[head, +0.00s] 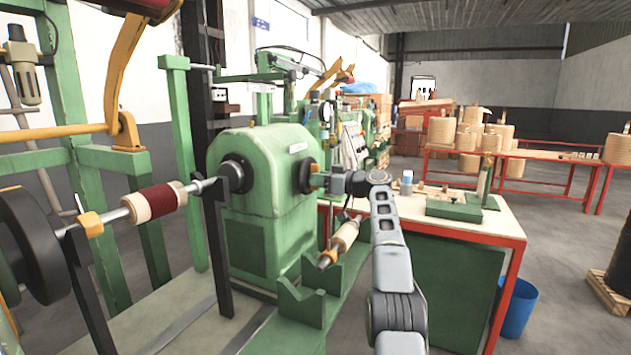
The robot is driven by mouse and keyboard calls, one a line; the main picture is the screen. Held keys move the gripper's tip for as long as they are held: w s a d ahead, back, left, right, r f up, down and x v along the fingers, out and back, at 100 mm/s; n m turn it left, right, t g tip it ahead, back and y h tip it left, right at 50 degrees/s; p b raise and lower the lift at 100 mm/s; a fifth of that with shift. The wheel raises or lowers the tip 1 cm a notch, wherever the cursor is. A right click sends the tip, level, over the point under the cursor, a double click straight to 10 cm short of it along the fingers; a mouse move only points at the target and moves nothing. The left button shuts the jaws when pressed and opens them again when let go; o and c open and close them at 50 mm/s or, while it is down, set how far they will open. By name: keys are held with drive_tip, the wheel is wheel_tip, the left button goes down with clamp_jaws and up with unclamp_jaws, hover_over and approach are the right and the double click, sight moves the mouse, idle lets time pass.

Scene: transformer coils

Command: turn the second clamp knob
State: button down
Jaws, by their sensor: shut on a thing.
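My arm reaches up from the lower right, and my gripper (324,180) is at the right face of the green winding machine (265,200). It is shut at the black round chuck (305,175), where a small orange clamp knob (316,168) shows at the fingertips. The fingers are small in view and partly cover the knob, so its turn angle cannot be told. Another orange knob (90,223) sits on the shaft at the left, beside a dark red and cream coil (155,203).
Below my gripper, a cream roll (346,235) with orange ends rests by green V-blocks (305,300). A red-edged workbench (470,228) with a bottle (406,183) and green fixture stands right of my arm. A blue bin (518,308) is on the floor.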

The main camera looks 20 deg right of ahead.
drive_tip(key=shift+f, duration=0.15)
idle(0.3)
drive_tip(key=c, duration=1)
unclamp_jaws()
drive_tip(key=shift+c, duration=0.2)
drive_tip(key=shift+s, duration=0.1)
drive_tip(key=b+v, duration=0.5)
drive_tip(key=v, duration=0.8)
drive_tip(key=shift+s+d, duration=0.2)
drive_tip(key=shift+d, duration=0.1)
